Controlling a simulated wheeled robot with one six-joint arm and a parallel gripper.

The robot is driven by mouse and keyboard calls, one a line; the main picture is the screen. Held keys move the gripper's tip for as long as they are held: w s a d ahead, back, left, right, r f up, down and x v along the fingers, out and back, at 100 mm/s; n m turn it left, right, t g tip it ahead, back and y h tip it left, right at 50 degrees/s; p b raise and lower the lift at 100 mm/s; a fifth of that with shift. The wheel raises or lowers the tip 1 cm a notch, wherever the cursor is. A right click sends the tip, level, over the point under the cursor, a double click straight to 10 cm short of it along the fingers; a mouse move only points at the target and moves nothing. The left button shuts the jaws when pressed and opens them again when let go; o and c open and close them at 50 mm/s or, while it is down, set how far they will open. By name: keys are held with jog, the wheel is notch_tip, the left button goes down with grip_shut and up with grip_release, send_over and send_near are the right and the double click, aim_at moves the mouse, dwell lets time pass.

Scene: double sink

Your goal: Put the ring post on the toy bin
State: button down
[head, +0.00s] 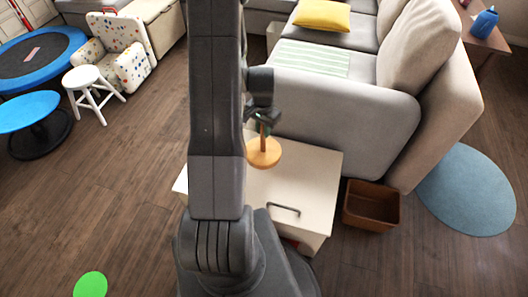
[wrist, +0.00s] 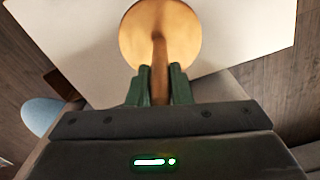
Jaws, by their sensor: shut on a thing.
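The ring post, a round wooden base with an upright wooden post, shows in the head view (head: 263,154) and the wrist view (wrist: 135,38). My gripper (head: 265,122) is shut on the upper part of the post, and its green fingers flank it in the wrist view (wrist: 160,78). The ring post looks upright, base down, over the flat top of a cream box (head: 305,185) with a dark handle, which looks like the toy bin. I cannot tell whether the base touches that top. My arm hides the box's left part.
A grey sofa (head: 345,115) stands right behind the cream box. A brown open basket (head: 371,205) is on the floor to its right, near a blue round rug (head: 468,190). A white stool (head: 88,85) and blue table (head: 28,110) stand left. The floor at left is mostly clear.

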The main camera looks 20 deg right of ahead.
aim_at(263, 144)
notch_tip(263, 144, down, 8)
jog(key=shift+f+b, duration=0.1)
jog(key=shift+b, duration=0.3)
jog(key=shift+f, duration=0.15)
jog(key=c, duration=1.3)
grip_release()
notch_tip(263, 144, up, 12)
jog(key=shift+r+p, duration=0.15)
jog(key=shift+p, duration=0.6)
